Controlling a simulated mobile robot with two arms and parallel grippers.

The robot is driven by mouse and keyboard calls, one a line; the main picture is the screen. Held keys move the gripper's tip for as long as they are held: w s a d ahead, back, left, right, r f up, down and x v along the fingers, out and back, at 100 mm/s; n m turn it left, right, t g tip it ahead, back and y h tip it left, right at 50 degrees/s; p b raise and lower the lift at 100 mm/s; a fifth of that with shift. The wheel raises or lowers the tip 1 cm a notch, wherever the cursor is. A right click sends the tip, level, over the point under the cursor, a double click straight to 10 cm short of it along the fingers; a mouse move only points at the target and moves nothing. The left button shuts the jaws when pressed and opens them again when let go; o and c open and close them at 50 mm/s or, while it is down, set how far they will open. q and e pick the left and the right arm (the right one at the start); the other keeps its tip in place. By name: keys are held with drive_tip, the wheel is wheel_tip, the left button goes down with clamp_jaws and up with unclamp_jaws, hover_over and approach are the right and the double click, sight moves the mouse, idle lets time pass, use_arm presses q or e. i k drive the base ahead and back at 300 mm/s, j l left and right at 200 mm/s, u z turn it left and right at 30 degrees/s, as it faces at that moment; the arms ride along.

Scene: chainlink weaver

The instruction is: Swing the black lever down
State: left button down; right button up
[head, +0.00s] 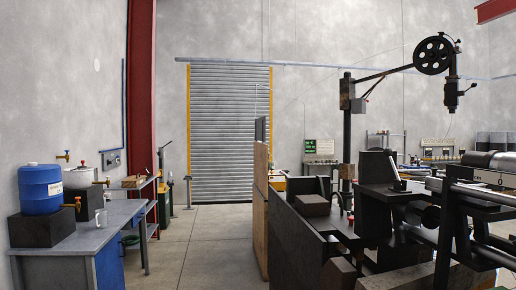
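Neither of my grippers is in view. I cannot tell for certain which part is the black lever. A small dark handle (372,90) juts up and right from a box on the black post (347,130). Another slim dark handle (164,147) tops a stand by the red column. No gripper touches any of these.
A workbench (75,250) on the left carries a blue drum (40,190) and a metal pot (81,178). A brown panel (261,205) edges the machine area. Clear concrete floor (205,240) runs between them to a roller shutter (230,130).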

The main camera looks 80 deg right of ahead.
sight(388, 153)
drive_tip(key=l+z, duration=0.15)
drive_tip(key=z, duration=2)
drive_tip(key=i+z, duration=0.15)
drive_tip(key=z, duration=0.3)
drive_tip(key=i+z, duration=0.2)
drive_tip(key=z, duration=0.25)
drive_tip(key=i+j+z, duration=0.1)
drive_tip(key=z, duration=0.35)
drive_tip(key=i+j+z, duration=0.15)
drive_tip(key=z, duration=0.3)
drive_tip(key=i+j+z, duration=0.15)
drive_tip(key=z, duration=0.3)
